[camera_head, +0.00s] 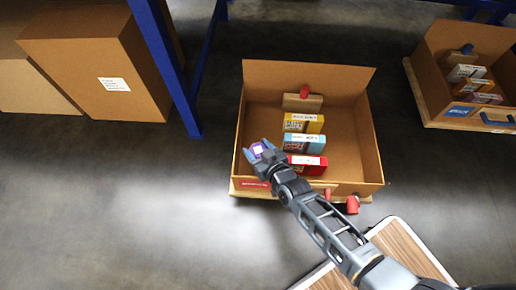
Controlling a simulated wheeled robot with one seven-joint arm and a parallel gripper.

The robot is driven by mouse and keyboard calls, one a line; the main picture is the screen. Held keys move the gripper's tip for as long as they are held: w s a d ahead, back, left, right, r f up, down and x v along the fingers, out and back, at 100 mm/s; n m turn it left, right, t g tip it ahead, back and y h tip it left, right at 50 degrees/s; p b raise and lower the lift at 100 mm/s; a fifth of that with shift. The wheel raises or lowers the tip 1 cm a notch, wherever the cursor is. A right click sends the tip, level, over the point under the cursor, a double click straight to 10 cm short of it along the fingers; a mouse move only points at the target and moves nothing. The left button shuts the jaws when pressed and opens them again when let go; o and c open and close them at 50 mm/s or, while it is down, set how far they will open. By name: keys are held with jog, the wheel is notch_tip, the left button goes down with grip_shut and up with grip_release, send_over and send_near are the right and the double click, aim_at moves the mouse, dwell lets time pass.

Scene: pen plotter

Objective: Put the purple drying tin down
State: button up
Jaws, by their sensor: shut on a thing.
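My gripper (258,150) is shut on the purple drying tin (257,149). Only a small purple part with a pale patch shows between the fingers; the rest is hidden by them. In the picture, the gripper and tin overlap the left side of an open cardboard box (376,150). I cannot tell how high they are above its floor.
The open box holds a yellow carton (303,123), a blue carton (302,143), a red carton (307,165) and a brown block with a red top (302,103). Its left floor shows bare. A second filled box (432,58) stands right. A blue rack post (168,72) stands left.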

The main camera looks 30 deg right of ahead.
jog(key=shift+f, duration=0.2)
jog(key=o, duration=1.1)
jog(key=shift+s+f, duration=0.1)
jog(key=shift+r, duration=0.25)
jog(key=shift+w+r+p+v, duration=0.15)
jog(key=shift+p+v, duration=0.8)
jog(key=shift+v, duration=1.1)
jog(key=shift+r+p+v, duration=0.2)
jog(key=shift+p+v, duration=0.7)
jog(key=shift+v, duration=1.1)
jog(key=shift+w+r+p+v, duration=0.15)
jog(key=shift+p+v, duration=0.8)
jog(key=shift+v, duration=1.1)
jog(key=shift+s, duration=0.1)
